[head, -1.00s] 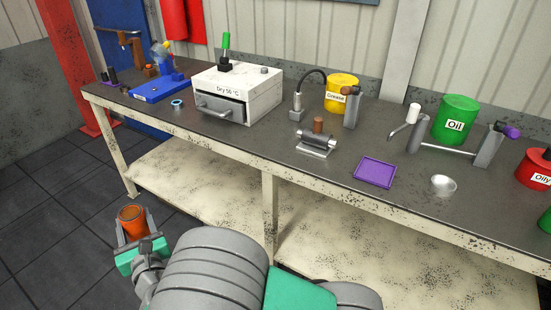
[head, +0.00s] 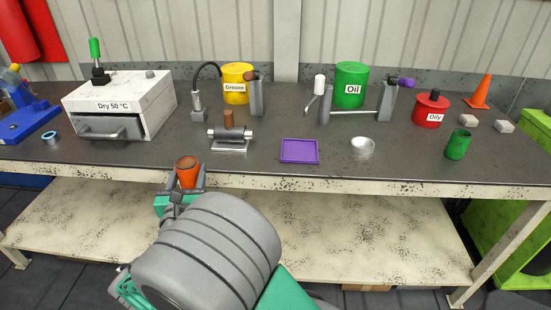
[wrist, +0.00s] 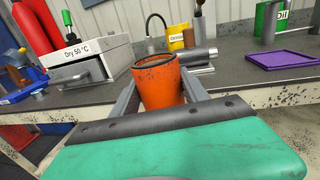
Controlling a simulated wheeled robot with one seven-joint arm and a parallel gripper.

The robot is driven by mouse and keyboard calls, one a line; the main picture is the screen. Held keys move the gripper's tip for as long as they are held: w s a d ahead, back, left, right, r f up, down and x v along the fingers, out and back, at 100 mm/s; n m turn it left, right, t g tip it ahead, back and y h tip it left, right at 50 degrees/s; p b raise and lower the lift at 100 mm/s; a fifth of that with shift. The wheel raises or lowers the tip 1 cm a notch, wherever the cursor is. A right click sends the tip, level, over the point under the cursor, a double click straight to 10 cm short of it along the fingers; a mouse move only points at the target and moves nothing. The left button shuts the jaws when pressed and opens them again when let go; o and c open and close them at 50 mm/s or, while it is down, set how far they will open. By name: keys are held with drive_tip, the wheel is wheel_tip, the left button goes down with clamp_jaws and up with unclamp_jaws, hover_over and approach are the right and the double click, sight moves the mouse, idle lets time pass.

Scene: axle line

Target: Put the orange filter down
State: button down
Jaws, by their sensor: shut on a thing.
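The orange filter (head: 187,173) is an open-topped orange cylinder with dark specks. My gripper (head: 187,182) is shut on it, one finger on each side. It is held upright in front of the workbench's front edge, left of the middle of the head view. In the wrist view the filter (wrist: 158,80) stands between the two grey fingers, with its dark open top showing. Its lower part is hidden behind my gripper's body.
The dark workbench top (head: 330,178) has free room along its front. Near it are a purple tray (head: 300,151), a metal dish (head: 362,147), a grey roller fixture (head: 230,140) and a white drying oven (head: 118,107). A green cup (head: 457,144) stands at the right.

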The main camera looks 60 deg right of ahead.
drive_tip(key=s+d+m+g+h+b, duration=0.35)
drive_tip(key=s+d+m+g, duration=0.4)
drive_tip(key=s+d, duration=0.8)
drive_tip(key=n+g, duration=0.1)
drive_tip(key=g, duration=0.1)
hover_over(300, 150)
drive_tip(key=shift+f, duration=0.35)
drive_tip(key=shift+a+r, duration=0.15)
drive_tip(key=shift+f, duration=0.25)
drive_tip(key=c, duration=0.6)
unclamp_jaws()
